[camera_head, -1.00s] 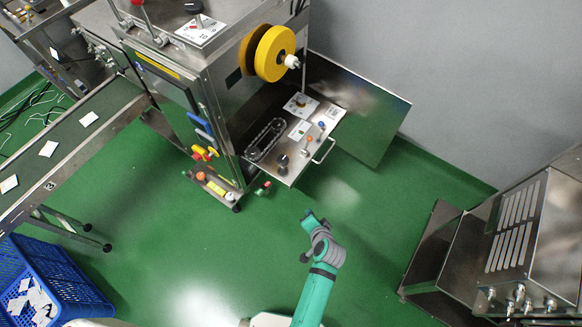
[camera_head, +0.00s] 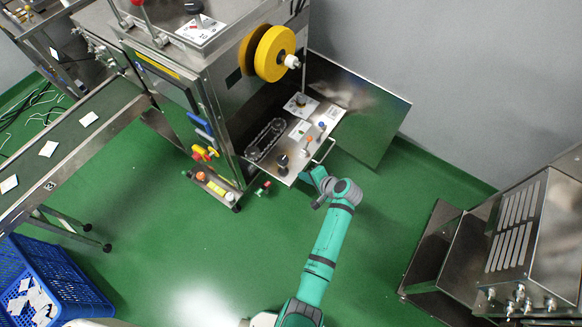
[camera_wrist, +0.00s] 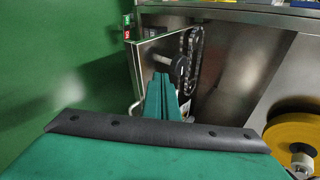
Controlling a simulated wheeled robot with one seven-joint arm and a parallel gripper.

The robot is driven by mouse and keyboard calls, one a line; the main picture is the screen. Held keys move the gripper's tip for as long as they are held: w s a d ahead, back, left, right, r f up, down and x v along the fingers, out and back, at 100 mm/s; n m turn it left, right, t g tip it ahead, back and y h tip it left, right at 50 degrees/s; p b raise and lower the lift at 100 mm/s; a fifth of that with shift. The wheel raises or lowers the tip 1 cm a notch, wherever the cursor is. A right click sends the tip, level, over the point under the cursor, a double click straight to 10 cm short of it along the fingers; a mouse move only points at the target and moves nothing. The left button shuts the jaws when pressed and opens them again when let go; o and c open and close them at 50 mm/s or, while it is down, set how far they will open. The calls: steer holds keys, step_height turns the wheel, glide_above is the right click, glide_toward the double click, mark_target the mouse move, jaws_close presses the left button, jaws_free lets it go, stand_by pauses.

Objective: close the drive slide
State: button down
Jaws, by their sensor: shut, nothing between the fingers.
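The drive slide (camera_head: 291,177) is a steel plate sticking out of the packing machine's side. It carries a chain loop (camera_head: 265,139), knobs and labels, with a bar handle (camera_head: 326,151) on its outer edge. My gripper (camera_head: 308,176) is beside the slide's outer edge, near the handle, shut and empty. In the wrist view the teal fingers (camera_wrist: 160,94) are together and point at the slide (camera_wrist: 150,50), covering part of its edge. The chain (camera_wrist: 194,60) shows just beyond them. Contact between fingers and slide cannot be told.
The machine (camera_head: 180,105) has yellow reels (camera_head: 275,54) above the slide. A steel panel (camera_head: 375,120) stands behind it. A conveyor (camera_head: 70,140) and blue crate (camera_head: 50,285) are left; another steel machine (camera_head: 520,235) is right. The green floor between is clear.

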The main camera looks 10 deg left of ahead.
steer(key=x, duration=0.2)
steer(key=r+x, duration=0.1)
steer(key=x, duration=0.2)
steer(key=a+x, duration=0.1)
steer(key=x, duration=0.1)
steer(key=shift+w+a, duration=0.25)
steer(key=shift+w, duration=0.3)
steer(key=shift+w+a, duration=0.35)
steer(key=shift+a, duration=0.05)
